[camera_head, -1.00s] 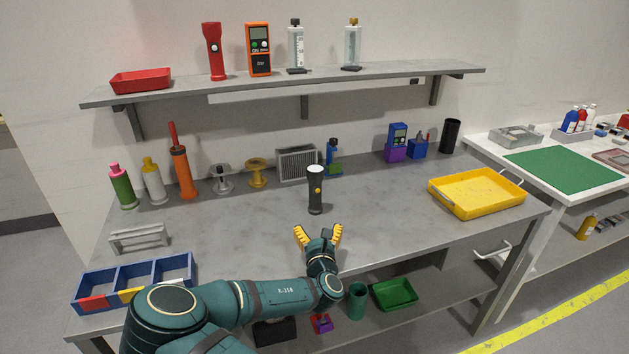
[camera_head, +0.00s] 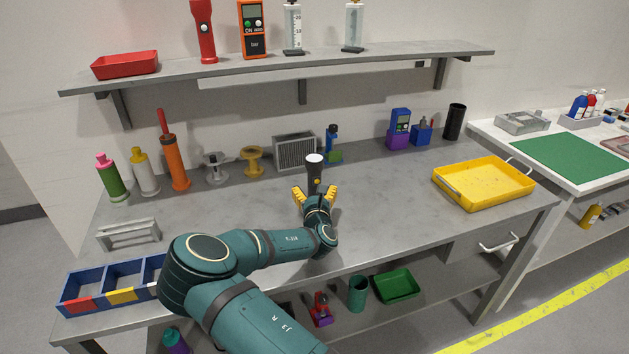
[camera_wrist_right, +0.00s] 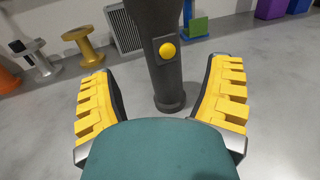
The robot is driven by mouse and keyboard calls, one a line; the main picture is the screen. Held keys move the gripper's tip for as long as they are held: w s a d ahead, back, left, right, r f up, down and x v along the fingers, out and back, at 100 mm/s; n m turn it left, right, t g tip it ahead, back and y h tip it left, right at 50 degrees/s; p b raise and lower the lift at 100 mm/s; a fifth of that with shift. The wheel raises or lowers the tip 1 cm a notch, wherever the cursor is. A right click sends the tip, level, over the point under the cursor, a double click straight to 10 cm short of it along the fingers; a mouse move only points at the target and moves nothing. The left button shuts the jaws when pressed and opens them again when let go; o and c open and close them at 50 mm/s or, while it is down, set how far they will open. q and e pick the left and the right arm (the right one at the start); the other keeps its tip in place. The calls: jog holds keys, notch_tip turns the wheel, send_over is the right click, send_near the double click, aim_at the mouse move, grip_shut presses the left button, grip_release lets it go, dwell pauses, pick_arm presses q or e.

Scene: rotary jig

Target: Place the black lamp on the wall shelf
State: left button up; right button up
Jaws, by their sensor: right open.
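The black lamp (camera_head: 314,172) stands upright on the grey bench top, with a pale lens on top and a yellow button on its side. My right gripper (camera_head: 314,194) is open at the lamp, with its yellow-padded fingers on either side of the lower body. In the right wrist view the lamp (camera_wrist_right: 165,58) rises between the spread fingers, with a gap on both sides. The wall shelf (camera_head: 280,63) runs above the back of the bench. My left gripper does not show.
Behind the lamp are a grey heater-like box (camera_head: 294,152) and a blue item (camera_head: 332,143). A yellow tray (camera_head: 483,184) lies at right.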

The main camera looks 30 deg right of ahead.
aim_at(315, 185)
jog(key=shift+b+x, duration=0.4)
jog(key=shift+x, duration=2.3)
jog(key=shift+s+d, duration=0.15)
jog(key=shift+d, duration=0.05)
jog(key=c, duration=1.4)
